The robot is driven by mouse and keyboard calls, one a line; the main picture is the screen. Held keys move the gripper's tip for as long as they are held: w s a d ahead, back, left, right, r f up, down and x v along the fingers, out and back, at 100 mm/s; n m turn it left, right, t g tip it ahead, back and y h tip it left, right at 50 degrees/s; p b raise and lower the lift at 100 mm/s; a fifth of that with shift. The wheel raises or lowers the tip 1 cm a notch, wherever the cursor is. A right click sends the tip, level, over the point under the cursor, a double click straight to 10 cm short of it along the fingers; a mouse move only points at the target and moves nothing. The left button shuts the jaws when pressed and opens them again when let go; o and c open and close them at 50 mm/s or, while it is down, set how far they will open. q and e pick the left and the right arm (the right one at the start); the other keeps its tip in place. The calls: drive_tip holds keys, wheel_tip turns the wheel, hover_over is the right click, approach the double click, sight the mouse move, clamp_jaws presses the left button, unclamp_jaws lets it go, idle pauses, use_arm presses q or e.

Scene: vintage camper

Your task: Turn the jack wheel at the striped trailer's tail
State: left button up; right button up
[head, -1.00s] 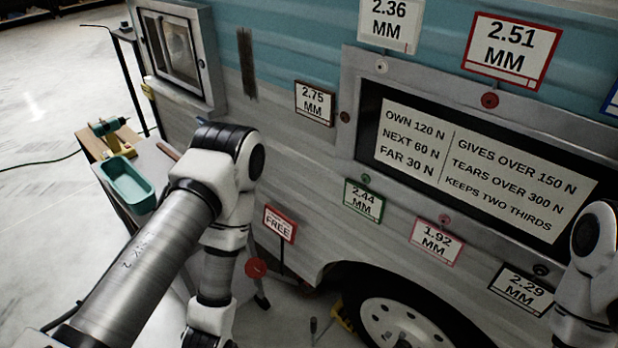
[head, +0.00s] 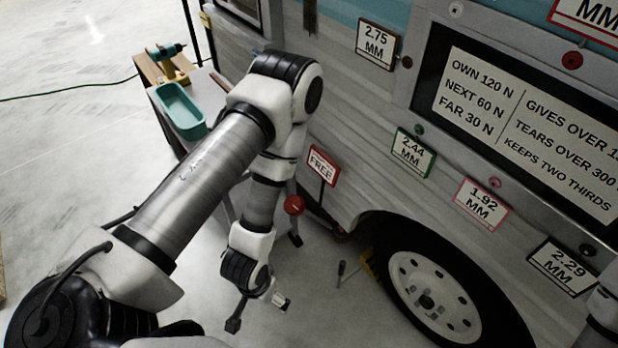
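A small red disc (head: 294,205), which looks like the jack wheel, stands low beside the trailer body on a dark stand. A red-edged sign reading FREE (head: 322,165) is just above it. My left arm passes close to the disc on its left. My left gripper (head: 257,308) hangs low over the floor, below and left of the disc and apart from it.
The striped trailer (head: 370,120) fills the right, with gap tags and a notice panel (head: 520,130). Its white-rimmed wheel (head: 432,296) and a yellow object (head: 368,263) are on the floor side. A bench with a teal tray (head: 181,110) and a drill (head: 166,58) stands upper left.

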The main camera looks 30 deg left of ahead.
use_arm(q)
drive_tip(key=w+a+f+n+t+y+b, duration=0.1)
drive_tip(key=w+a+f+t+b, duration=0.1)
drive_tip(key=w+t+b, duration=0.65)
drive_tip(key=w+a+f+n+t+b, duration=0.1)
drive_tip(key=w+a+f+t+b, duration=0.15)
drive_tip(key=w+b, duration=0.65)
drive_tip(key=w+a+f+n+t+y+b, duration=0.2)
drive_tip(key=w+a+f+t+b, duration=0.25)
drive_tip(key=w+b, duration=0.45)
drive_tip(key=n+y+b, duration=0.1)
drive_tip(key=y+b, duration=0.1)
drive_tip(key=b, duration=1.3)
approach(294, 206)
drive_tip(key=shift+t, duration=0.35)
drive_tip(key=w+f, duration=0.1)
drive_tip(key=w+a+f, duration=0.1)
drive_tip(key=w, duration=0.1)
drive_tip(key=shift+a+f, duration=0.2)
drive_tip(key=shift+f, duration=0.1)
drive_tip(key=shift+w+r, duration=0.15)
drive_tip(key=shift+w, duration=0.05)
drive_tip(key=b+x, duration=0.2)
drive_tip(key=x, duration=0.4)
drive_tip(key=shift+w, duration=0.3)
drive_tip(key=shift+w+a+r, duration=0.15)
drive_tip(key=shift+w, duration=0.2)
drive_tip(key=c, duration=1.2)
